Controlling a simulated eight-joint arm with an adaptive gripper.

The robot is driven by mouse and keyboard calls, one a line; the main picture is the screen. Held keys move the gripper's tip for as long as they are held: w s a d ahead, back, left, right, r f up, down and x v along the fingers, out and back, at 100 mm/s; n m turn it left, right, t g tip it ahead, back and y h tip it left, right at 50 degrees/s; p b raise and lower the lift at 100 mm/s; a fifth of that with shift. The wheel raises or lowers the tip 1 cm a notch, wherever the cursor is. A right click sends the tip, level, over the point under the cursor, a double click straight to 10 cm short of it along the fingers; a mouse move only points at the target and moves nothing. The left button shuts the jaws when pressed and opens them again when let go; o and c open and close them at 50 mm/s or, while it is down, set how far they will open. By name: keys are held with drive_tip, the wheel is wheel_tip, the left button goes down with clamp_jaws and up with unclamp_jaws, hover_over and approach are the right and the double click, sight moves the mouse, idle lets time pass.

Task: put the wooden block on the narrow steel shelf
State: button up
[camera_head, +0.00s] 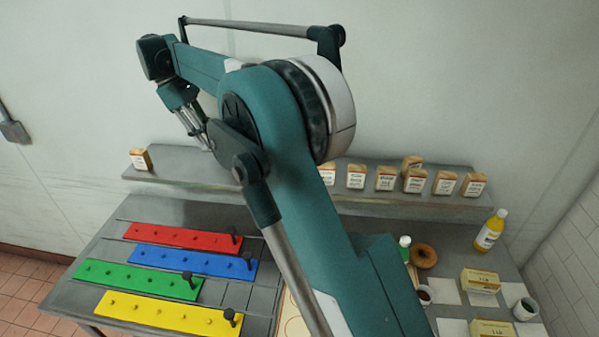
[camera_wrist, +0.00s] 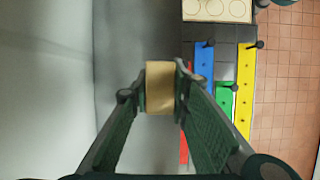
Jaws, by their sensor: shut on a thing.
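My gripper (camera_wrist: 160,92) is shut on a tan wooden block (camera_wrist: 160,75), held between its two fingertips in the wrist view. In the head view my gripper (camera_head: 200,134) hangs in front of the wall near the narrow steel shelf (camera_head: 190,176), left of the shelf's middle. The held block is hidden there behind my arm. In the wrist view grey steel (camera_wrist: 125,45) lies beyond the block; I cannot tell how high above it the block is. A labelled wooden block (camera_head: 140,160) stands at the shelf's left end.
Several labelled blocks (camera_head: 385,179) stand on the shelf's right part. Red (camera_head: 180,238), blue (camera_head: 208,262), green (camera_head: 135,280) and yellow (camera_head: 165,312) pegged boards lie on the lower table. The shelf is bare right of the left block.

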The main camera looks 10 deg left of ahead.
idle(0.3)
hover_over(222, 174)
drive_tip(key=a, duration=0.2)
drive_tip(key=shift+s+d+f, duration=0.1)
drive_tip(key=shift+f, duration=3.05)
drive_tip(key=shift+f+p, duration=0.3)
drive_tip(key=shift+f, duration=1.55)
drive_tip(key=shift+f, duration=0.15)
drive_tip(key=o, duration=0.8)
drive_tip(key=shift+o, duration=0.6)
drive_tip(key=v, duration=1.2)
drive_tip(key=shift+b, duration=0.3)
